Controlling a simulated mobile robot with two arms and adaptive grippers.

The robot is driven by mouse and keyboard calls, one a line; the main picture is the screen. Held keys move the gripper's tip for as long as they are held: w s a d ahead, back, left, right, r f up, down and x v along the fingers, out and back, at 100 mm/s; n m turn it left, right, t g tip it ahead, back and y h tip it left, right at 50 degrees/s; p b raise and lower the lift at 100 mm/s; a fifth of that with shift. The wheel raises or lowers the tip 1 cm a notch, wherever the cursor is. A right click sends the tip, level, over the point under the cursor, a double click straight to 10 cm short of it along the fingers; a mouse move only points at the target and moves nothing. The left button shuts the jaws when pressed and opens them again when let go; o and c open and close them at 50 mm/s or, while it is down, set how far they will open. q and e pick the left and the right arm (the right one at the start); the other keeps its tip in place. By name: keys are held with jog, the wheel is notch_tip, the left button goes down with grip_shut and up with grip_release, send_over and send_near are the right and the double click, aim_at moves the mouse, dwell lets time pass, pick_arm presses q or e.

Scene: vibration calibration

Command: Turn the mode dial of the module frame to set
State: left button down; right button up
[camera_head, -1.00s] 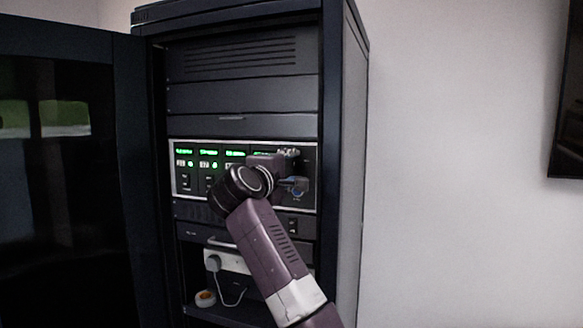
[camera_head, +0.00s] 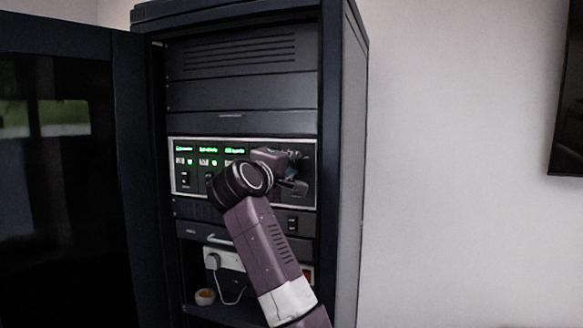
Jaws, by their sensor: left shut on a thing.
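The module frame (camera_head: 190,196) is a pale-edged panel across the middle of the open rack, with green lit displays (camera_head: 208,149) and small switches on its left part. My left gripper (camera_head: 294,171) is at the right end of this panel, shut on the mode dial. The dial is mostly hidden behind the fingers, so its pointer and marks cannot be read. My left wrist and forearm cover the lower middle of the panel. My right gripper is not in view.
The dark rack (camera_head: 343,150) has its door (camera_head: 60,200) swung open on the left. Below the panel are a white power strip (camera_head: 228,259) with a plug and cable, and a small white and orange roll (camera_head: 205,297).

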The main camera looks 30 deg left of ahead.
pick_arm(q)
jog(key=m, duration=0.4)
jog(key=shift+f+m+b, duration=0.1)
jog(key=shift+m+b, duration=0.2)
jog(key=shift+b, duration=0.05)
jog(key=shift+m, duration=2.3)
jog(key=c, duration=1.7)
grip_release()
jog(key=shift+s+d, duration=0.1)
jog(key=shift+s, duration=0.05)
jog(key=v, duration=1.1)
jog(key=shift+s+d, duration=0.15)
jog(key=shift+s, duration=0.25)
